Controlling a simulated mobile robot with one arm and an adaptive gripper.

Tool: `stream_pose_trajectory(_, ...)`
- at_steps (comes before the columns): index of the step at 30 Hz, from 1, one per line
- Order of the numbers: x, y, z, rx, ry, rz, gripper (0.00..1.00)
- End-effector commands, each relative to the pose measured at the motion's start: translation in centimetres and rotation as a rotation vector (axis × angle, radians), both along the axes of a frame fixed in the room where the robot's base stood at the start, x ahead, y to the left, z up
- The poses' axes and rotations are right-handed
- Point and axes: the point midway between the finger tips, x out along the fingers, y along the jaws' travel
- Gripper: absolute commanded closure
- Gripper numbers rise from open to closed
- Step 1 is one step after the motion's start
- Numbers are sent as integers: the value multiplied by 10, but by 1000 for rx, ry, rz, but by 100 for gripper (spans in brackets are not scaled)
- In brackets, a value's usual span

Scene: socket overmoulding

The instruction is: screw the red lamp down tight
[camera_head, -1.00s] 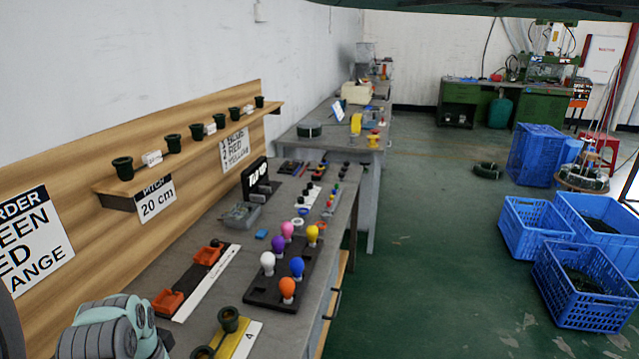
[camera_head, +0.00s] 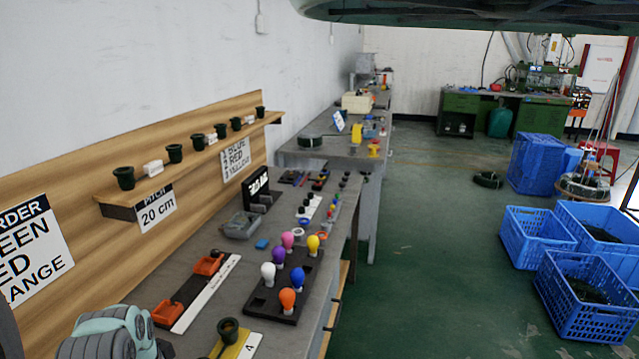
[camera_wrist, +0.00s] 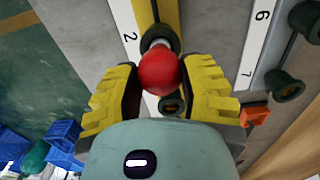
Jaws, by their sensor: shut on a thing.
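The red lamp (camera_wrist: 158,73) is a round red bulb in the wrist view, between the two yellow fingers of my gripper (camera_wrist: 158,88). The fingers are shut on it. Its pale metal neck (camera_wrist: 160,44) points toward a dark round socket (camera_wrist: 163,31) just beyond it. I cannot tell how deep the neck sits in that socket. The red lamp and my fingers do not show in the head view; only part of my arm shows at the lower left.
Another dark socket (camera_wrist: 172,104) is close by the lamp. A white strip marked 2 (camera_wrist: 126,30) lies alongside. In the head view, a dark rack (camera_head: 258,297) holds several coloured bulbs, and a socket (camera_head: 229,331) stands on a yellow strip near my arm.

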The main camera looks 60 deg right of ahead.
Motion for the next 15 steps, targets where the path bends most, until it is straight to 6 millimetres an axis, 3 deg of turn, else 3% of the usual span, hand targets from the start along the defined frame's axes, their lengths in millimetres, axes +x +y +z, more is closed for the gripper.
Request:
stream_pose_trajectory(8,-1,0,-2,3,-1,-344,86)
stream_pose_trajectory(15,-1,-1,-1,1,0,-384,86)
